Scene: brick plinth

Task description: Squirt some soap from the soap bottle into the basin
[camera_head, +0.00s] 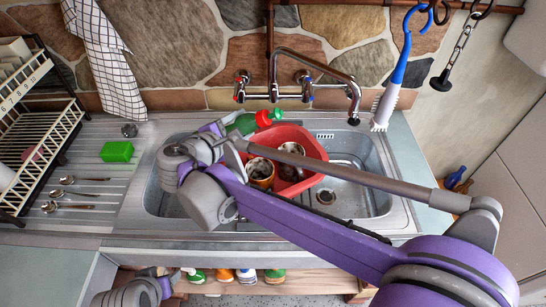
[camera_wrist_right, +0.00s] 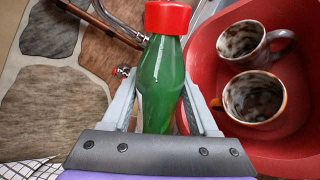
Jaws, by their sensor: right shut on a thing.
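The green soap bottle (camera_head: 243,123) with a red cap is held by my right gripper (camera_head: 228,131) at the back edge of the sink. In the head view it appears tilted, its cap pointing right, near the basin's back left side. In the right wrist view the bottle (camera_wrist_right: 160,85) stands between both fingers (camera_wrist_right: 160,110), which are shut on its body. The red basin (camera_head: 313,145) sits in the sink and shows on the right of the wrist view (camera_wrist_right: 215,60). Part of my left arm's end (camera_head: 150,287) shows low left; its fingers are not clear.
Two dirty mugs (camera_wrist_right: 255,97) are in the basin. The faucet (camera_head: 315,68) arches behind it. A green sponge (camera_head: 117,152) and spoons (camera_head: 75,180) lie on the left drainboard beside a dish rack (camera_head: 35,120). A blue-handled brush (camera_head: 391,88) hangs at the right.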

